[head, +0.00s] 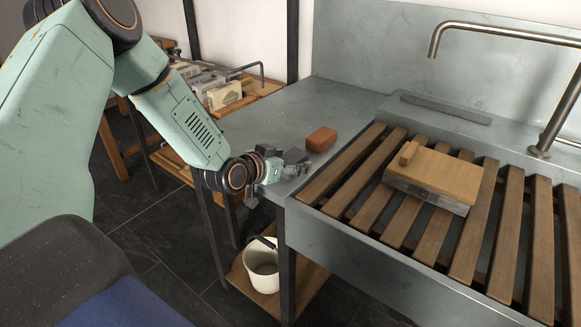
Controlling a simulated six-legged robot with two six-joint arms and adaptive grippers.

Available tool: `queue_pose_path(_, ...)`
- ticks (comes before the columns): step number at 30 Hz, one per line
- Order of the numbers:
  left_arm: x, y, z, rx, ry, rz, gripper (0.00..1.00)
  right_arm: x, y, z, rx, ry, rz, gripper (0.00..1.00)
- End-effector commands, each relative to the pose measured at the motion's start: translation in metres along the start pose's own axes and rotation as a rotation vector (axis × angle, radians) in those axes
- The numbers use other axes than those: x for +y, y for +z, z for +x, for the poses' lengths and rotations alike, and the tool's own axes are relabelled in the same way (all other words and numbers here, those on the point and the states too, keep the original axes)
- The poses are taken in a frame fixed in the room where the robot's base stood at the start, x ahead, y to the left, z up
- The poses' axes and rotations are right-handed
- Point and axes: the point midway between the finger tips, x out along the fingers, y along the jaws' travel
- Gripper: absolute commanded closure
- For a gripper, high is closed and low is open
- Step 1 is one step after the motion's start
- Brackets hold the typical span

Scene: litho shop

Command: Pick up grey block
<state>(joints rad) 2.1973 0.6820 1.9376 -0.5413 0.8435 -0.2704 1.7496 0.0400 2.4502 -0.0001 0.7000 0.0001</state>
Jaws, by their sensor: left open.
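My left gripper (285,167) is open at the near left corner of the grey metal counter, beside the sink. A small dark grey shape (296,156) right at its fingertips looks like the grey block. The gripper partly covers it, and its edges blend with the dark fingers. I cannot tell whether the fingers touch it or stand around it. My right gripper is not in view.
A red-brown block (321,139) lies just behind the grey shape. A slatted wooden rack (371,207) covers the sink and bears a grey slab (428,195) topped by a wooden board (437,172). A white bucket (262,270) stands below on a shelf. The back counter is clear.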

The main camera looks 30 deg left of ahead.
Motion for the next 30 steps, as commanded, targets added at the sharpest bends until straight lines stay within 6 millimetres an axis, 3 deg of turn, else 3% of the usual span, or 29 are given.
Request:
queue_pose_path(8, 0.0002, -0.001, 0.0037, 0.0, 0.0, 0.001, 0.26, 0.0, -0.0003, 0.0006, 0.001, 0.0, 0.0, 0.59)
queue_pose_path(30, 0.0002, -0.001, 0.0033, 0.0, 0.0, 0.001, 0.88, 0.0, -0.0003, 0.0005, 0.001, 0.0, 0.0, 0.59)
